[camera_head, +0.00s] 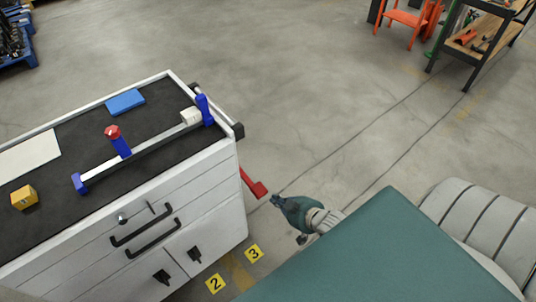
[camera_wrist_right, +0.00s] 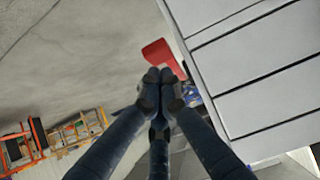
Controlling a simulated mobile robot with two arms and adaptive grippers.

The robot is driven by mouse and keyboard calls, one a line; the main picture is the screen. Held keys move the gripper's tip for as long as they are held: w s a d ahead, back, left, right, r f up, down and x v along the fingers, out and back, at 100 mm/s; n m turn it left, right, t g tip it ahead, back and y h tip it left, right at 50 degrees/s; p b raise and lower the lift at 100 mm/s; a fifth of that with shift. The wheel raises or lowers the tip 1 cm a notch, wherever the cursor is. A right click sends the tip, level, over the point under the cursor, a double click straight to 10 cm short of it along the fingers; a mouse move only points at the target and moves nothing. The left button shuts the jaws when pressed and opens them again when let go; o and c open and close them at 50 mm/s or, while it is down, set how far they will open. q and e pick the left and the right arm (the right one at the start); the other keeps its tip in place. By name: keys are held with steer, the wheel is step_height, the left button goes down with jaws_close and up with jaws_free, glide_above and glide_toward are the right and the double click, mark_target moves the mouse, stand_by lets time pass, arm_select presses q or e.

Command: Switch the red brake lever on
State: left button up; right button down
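The red brake lever (camera_head: 259,189) sticks out low from the right end of the white drawer cart (camera_head: 215,195). My right gripper (camera_head: 274,200) is just to the lower right of the lever's end in the head view, with a small gap seen between them. In the right wrist view the fingertips (camera_wrist_right: 158,76) are drawn together, with nothing seen between them. The red lever (camera_wrist_right: 161,52) shows just beyond the fingertips, which overlap its lower part; I cannot tell whether they touch. My left gripper is not in view.
Yellow floor markers (camera_head: 254,253) lie by the cart. A workbench (camera_head: 485,32) stands far right.

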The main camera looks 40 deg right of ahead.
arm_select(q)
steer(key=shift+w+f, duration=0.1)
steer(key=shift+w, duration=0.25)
arm_select(e)
steer(key=s, duration=0.3)
steer(key=shift+s+d+r, duration=0.15)
steer(key=shift+d, duration=0.05)
